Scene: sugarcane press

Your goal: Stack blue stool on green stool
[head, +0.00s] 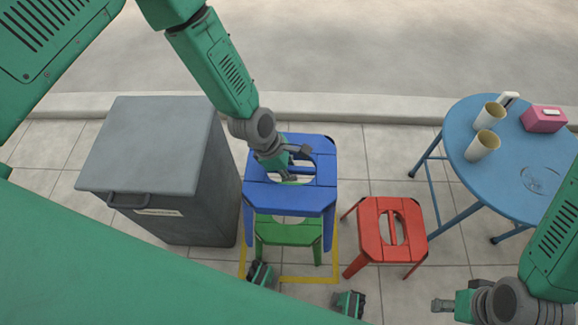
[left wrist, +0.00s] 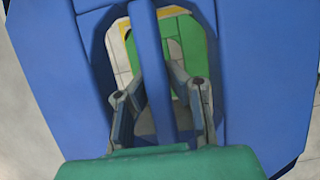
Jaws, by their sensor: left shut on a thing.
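The blue stool (head: 313,199) is upright, with its seat directly above the green stool (head: 288,232) and its legs around it. I cannot tell whether the two touch. My left gripper (head: 294,163) reaches into the seat opening from above. In the left wrist view, my left gripper (left wrist: 156,85) is shut on the middle bar of the blue stool (left wrist: 265,80), one finger on each side. The green stool (left wrist: 190,50) shows below through the opening. My right gripper (head: 442,305) is at the lower right, away from the stools; its finger opening is unclear.
A grey bin (head: 150,150) stands close left of the stools. A red stool (head: 371,244) stands to the right. A blue round table (head: 480,192) with two cups and a pink box (head: 543,121) is farther right. Yellow lines (head: 310,280) mark the floor around the green stool.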

